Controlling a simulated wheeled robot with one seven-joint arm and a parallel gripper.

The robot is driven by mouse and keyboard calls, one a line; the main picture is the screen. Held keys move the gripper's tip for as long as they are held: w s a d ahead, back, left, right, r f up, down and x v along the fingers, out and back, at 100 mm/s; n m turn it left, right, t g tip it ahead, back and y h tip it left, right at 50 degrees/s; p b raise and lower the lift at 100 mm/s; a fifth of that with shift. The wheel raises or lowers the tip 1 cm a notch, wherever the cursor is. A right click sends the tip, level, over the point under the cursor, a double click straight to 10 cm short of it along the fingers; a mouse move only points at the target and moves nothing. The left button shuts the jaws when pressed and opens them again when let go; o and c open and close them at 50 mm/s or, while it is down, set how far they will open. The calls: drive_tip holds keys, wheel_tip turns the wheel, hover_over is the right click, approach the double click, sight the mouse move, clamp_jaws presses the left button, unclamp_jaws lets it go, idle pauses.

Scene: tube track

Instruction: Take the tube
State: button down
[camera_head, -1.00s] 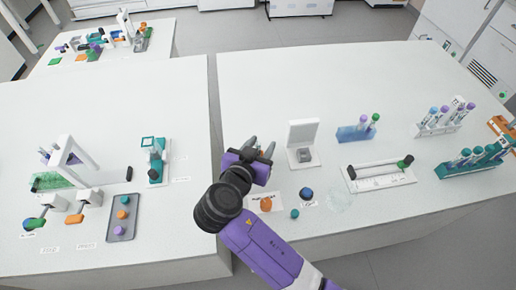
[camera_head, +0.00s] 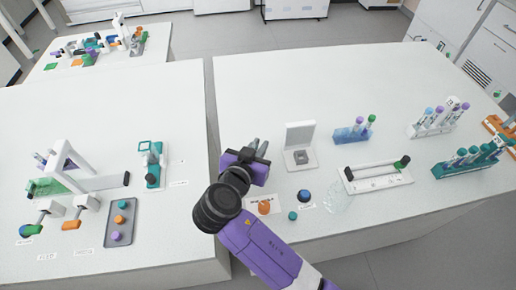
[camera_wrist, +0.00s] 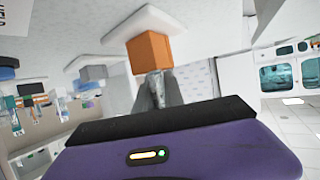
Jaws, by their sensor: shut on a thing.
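My gripper (camera_head: 259,146) is over the left part of the right-hand table. In the wrist view its fingertips (camera_wrist: 156,90) are close together on a small pale thing, which I take to be the tube. The fingers hide most of it. The fingertips are right at the free end of an orange block (camera_wrist: 149,53). The block stands on a white plate (camera_wrist: 128,22); the wrist picture is upside down. In the head view my gripper hides this block. I cannot tell whether the tube is still inside it.
In front lie an orange knob (camera_head: 264,207), a teal knob (camera_head: 292,216) and a dark blue knob (camera_head: 304,196). A gap separates the tables on the left.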

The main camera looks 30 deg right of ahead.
wheel_tip(320, 180, up, 20)
drive_tip(key=b, duration=0.1)
drive_tip(key=shift+f+b, duration=0.25)
drive_tip(key=shift+b, duration=0.05)
